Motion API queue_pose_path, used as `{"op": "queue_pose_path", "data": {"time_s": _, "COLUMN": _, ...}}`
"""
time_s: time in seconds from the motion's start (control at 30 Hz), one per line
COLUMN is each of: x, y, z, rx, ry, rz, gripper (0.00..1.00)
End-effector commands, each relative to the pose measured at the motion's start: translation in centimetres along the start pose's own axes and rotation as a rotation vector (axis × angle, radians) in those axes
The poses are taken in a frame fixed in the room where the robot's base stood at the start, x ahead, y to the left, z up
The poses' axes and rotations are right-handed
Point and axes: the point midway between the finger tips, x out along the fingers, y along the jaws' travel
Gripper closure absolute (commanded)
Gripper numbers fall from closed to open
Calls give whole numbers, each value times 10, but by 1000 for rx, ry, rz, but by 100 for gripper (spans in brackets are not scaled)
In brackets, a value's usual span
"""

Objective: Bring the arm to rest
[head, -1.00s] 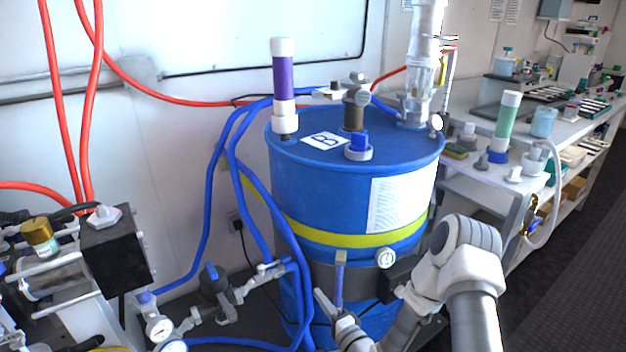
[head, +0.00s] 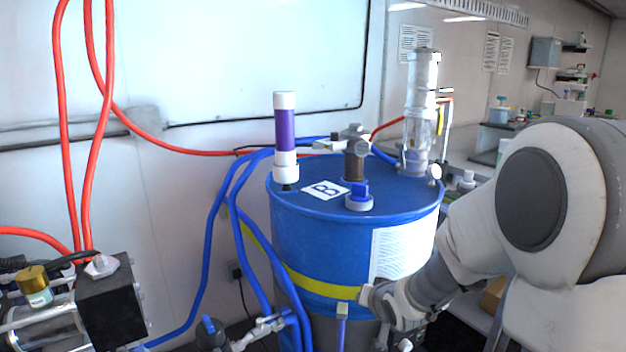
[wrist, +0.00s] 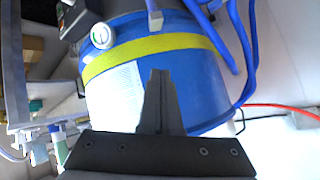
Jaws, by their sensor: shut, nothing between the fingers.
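My gripper (wrist: 159,76) is in the wrist view with its dark fingers together and nothing between them. Behind it is the blue drum (wrist: 205,80), which appears upside down, with its yellow band and white label. I see a gap of unclear depth between the fingertips and the drum. In the head view the blue drum (head: 330,235) stands upright in the middle, marked B on its lid. My arm reaches in from the right, bent, in front of the drum's lower right side. The fingers cannot be made out there.
Blue hoses (head: 206,230) run down the drum's left side. A purple-banded tube (head: 286,135) and a clear column (head: 421,110) rise from the lid. A black block (head: 108,305) with fittings is at lower left. A bench with shelving stands behind my arm at right.

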Motion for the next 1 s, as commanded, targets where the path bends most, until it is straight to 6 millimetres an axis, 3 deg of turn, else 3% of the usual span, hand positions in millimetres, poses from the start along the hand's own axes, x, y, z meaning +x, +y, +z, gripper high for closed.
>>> {"op": "queue_pose_path", "data": {"time_s": 0.2, "x": -72, "y": 7, "z": -16, "rx": -106, "ry": -42, "rz": 131, "gripper": 100}}
{"op": "queue_pose_path", "data": {"time_s": 0.47, "x": -160, "y": 13, "z": -8, "rx": -184, "ry": -133, "rz": 233, "gripper": 100}}
{"op": "queue_pose_path", "data": {"time_s": 0.7, "x": -238, "y": 14, "z": 24, "rx": -233, "ry": -242, "rz": 257, "gripper": 100}}
{"op": "queue_pose_path", "data": {"time_s": 1.0, "x": -310, "y": 10, "z": 75, "rx": -286, "ry": -367, "rz": 205, "gripper": 100}}
